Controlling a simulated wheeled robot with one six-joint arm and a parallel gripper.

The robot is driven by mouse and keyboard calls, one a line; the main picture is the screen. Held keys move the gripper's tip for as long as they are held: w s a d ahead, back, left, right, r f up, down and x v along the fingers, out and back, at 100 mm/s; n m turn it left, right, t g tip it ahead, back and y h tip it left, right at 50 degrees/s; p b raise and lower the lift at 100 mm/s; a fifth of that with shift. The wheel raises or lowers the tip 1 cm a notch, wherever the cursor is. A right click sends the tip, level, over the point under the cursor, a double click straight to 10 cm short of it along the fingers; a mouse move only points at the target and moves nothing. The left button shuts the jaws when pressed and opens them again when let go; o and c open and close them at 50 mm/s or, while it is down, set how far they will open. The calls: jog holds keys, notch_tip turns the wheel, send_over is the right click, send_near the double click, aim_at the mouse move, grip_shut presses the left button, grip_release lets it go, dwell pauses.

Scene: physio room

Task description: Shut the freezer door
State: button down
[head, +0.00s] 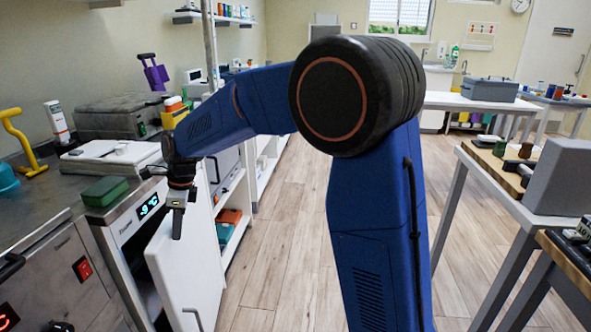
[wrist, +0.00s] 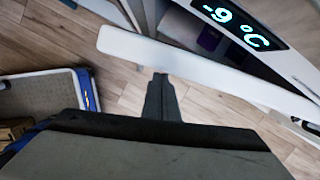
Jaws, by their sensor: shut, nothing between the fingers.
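The freezer (head: 125,225) stands under the counter, with a lit -9 °C display (head: 149,206) on its front; the display also shows in the wrist view (wrist: 236,26). Its white door (head: 188,262) stands part open, with a dark gap between it and the body. In the wrist view the door's top edge (wrist: 215,72) runs across as a pale band. My gripper (head: 177,236) is shut and empty by the top of the door. In the wrist view its fingertips (wrist: 160,77) lie on the door's outer side, close to it; I cannot tell whether they touch.
A green box (head: 105,192) and a white tray-like item (head: 112,155) sit on the counter above. Open shelves (head: 232,205) stand just beyond the door. Tables (head: 500,182) stand at the right. The wooden floor (head: 275,250) between is clear.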

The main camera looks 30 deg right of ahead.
aim_at(166, 228)
jog(key=shift+w+a, duration=0.35)
jog(key=shift+a, duration=0.45)
jog(key=shift+w+a, duration=0.3)
jog(key=shift+a, duration=0.45)
